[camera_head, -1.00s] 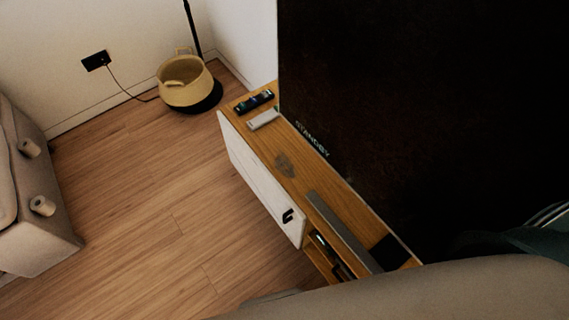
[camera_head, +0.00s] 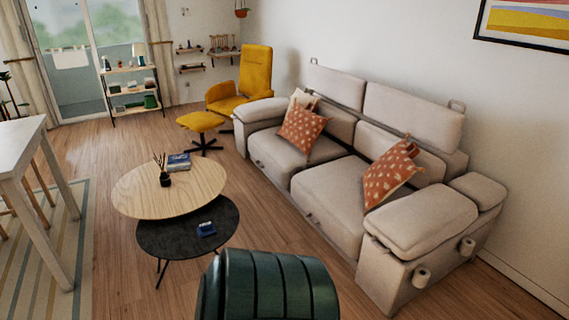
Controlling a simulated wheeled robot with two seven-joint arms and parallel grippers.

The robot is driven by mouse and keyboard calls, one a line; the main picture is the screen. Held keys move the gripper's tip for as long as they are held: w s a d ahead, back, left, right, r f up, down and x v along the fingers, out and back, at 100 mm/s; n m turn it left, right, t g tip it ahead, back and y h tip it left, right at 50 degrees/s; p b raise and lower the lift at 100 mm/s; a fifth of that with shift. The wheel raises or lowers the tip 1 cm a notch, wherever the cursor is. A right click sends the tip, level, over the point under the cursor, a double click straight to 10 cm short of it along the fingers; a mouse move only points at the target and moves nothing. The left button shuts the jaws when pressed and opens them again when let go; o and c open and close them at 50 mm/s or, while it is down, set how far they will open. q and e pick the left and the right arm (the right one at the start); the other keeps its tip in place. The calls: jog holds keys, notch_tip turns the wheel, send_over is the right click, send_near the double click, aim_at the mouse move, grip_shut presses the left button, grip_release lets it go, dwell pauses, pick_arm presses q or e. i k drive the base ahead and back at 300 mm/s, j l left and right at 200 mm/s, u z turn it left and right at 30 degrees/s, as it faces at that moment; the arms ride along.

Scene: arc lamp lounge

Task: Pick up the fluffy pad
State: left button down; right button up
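I cannot tell for certain which thing is the fluffy pad. Two orange cushions with a pale pattern rest on the beige sofa (camera_head: 325,195). One orange cushion (camera_head: 303,128) leans at the sofa's far end, with a cream cushion (camera_head: 301,99) partly hidden behind it. The other orange cushion (camera_head: 391,173) leans against the backrest at the nearer end. Neither of my grippers shows in the head view, so their state is hidden.
A round wooden coffee table (camera_head: 150,187) and a lower black table (camera_head: 210,218) stand left of the sofa. A dark green ribbed object (camera_head: 268,288) fills the bottom middle. A yellow armchair (camera_head: 256,72) and yellow footstool (camera_head: 200,121) stand farther back. Bare floor lies between.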

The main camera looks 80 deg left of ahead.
aim_at(206, 229)
jog(key=u, duration=3.25)
jog(key=i+l+u, duration=0.15)
jog(key=i+l, duration=0.4)
jog(key=i, duration=0.45)
jog(key=i+l+u, duration=0.15)
jog(key=i+l, duration=0.5)
jog(key=i, duration=0.3)
jog(key=i+l+u, duration=0.15)
jog(key=i+l, duration=0.65)
jog(key=i, duration=0.15)
